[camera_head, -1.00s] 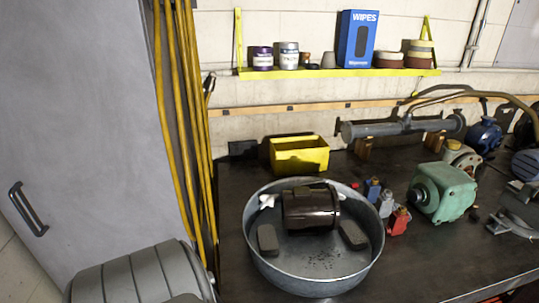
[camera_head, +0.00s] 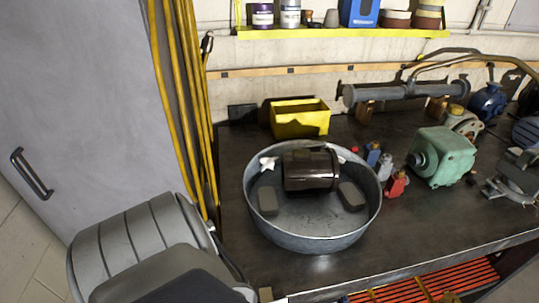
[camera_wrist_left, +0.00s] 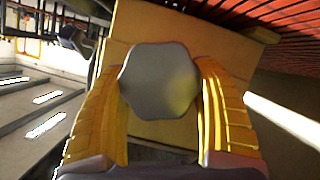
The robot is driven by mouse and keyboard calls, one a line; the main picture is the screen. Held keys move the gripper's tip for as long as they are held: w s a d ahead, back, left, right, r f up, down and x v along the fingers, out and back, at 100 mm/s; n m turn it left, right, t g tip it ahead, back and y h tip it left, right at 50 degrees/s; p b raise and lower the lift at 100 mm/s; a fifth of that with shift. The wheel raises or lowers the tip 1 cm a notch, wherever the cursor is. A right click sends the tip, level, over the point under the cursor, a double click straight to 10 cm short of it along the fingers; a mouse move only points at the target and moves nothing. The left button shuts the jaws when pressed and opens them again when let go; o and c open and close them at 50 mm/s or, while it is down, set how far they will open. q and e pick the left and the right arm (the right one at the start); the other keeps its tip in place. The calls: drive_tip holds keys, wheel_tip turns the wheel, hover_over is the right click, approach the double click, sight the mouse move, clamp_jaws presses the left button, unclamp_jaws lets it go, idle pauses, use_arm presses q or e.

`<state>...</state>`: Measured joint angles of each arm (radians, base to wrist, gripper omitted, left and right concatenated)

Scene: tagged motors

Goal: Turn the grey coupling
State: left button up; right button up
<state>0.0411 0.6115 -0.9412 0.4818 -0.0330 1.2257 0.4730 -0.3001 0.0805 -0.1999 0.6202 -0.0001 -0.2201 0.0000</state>
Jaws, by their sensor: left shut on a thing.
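In the left wrist view a grey, roughly six-sided piece with rounded corners (camera_wrist_left: 158,92), which looks like the grey coupling, sits between the yellow ribbed fingers of my left gripper (camera_wrist_left: 162,76). The fingers are shut on its left and right sides. Behind it is a tan, box-like block (camera_wrist_left: 150,32). The coupling's far side is hidden. In the head view I cannot make out the coupling or the left gripper's fingers. My right gripper is in neither view.
On the dark bench stands a round metal tub (camera_head: 310,242) holding a dark brown cylinder (camera_head: 310,170). A yellow bin (camera_head: 300,120) and a green motor (camera_head: 442,157) stand nearby. Red slats (camera_head: 415,292) show below the bench's front edge. A grey cabinet (camera_head: 75,90) is at left.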

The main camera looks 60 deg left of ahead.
use_arm(q)
drive_tip(key=shift+s, duration=0.15)
idle(0.5)
drive_tip(key=o, duration=1.2)
drive_tip(key=v, duration=1.2)
drive_tip(key=shift+a, duration=0.1)
